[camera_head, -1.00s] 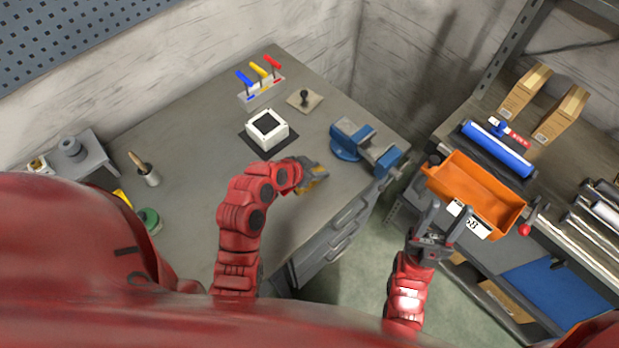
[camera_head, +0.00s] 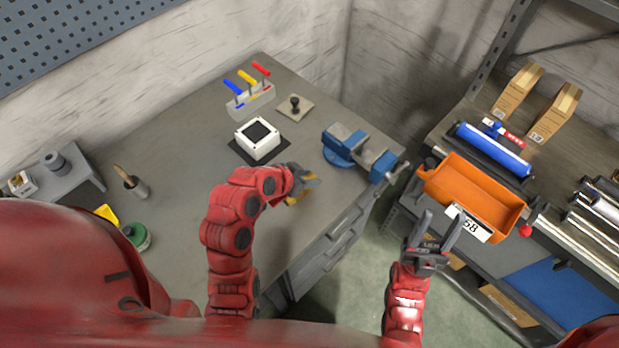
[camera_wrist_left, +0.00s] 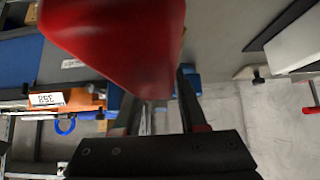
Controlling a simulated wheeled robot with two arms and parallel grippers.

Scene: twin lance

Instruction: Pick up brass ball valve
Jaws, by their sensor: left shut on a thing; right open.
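My left gripper (camera_head: 306,181) is over the front right part of the grey workbench and shut on a small brass-yellow piece (camera_head: 297,199), which seems to be the brass ball valve. The gripper and wrist hide most of it. In the left wrist view, a large blurred red shape (camera_wrist_left: 115,40) fills the space above and between the fingers (camera_wrist_left: 158,110). It may be the valve's handle, but I cannot tell for sure. My right gripper (camera_head: 443,218) is open and empty, in front of the orange bin (camera_head: 470,190).
A white box with a dark top (camera_head: 258,140) and a blue vise (camera_head: 350,148) stand behind the left gripper. A rack of coloured-handled tools (camera_head: 250,95) is farther back. A shelf unit with a blue roll (camera_head: 492,150) and cartons (camera_head: 518,90) is at the right.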

